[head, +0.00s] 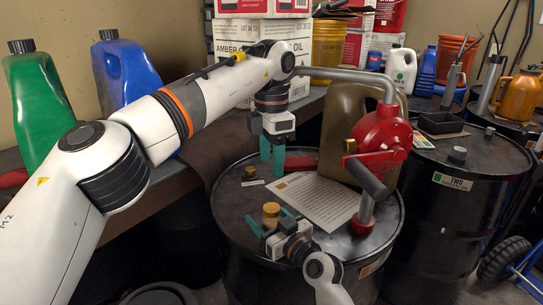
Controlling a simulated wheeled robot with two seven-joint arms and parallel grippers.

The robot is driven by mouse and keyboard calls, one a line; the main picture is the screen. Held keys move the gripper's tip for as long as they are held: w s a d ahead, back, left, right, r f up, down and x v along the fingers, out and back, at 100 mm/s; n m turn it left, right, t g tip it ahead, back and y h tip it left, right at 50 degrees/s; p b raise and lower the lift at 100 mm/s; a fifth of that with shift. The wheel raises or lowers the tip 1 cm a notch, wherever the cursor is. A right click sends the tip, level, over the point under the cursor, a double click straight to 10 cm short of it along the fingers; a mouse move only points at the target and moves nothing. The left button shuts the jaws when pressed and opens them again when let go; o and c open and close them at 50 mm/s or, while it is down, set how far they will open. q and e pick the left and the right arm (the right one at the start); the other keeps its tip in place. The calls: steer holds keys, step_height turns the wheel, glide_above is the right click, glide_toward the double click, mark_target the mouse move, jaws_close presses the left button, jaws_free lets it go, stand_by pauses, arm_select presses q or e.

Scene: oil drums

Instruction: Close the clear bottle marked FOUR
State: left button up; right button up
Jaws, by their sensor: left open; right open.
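A small bottle with amber contents (271,213) stands upright on the near left part of a black drum top (232,205). Its marking is not readable. A small brown-gold cap-like piece (251,172) lies on the drum behind it, by a small white label (252,183). My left gripper (272,154) points down with its teal fingers apart and empty, above the back of the drum, right of the cap-like piece. My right gripper (271,218) reaches in from the front, its open teal fingers on either side of the bottle; contact cannot be told.
A red hand pump (382,135) with a crank rises at the drum's right. A printed sheet (318,198) lies mid-drum, with a brown jug (345,130) behind it. A second drum (450,205) stands right. Green (42,105) and blue (128,75) jugs stand left.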

steer(key=v, duration=1.2)
steer(key=shift+b, duration=0.3)
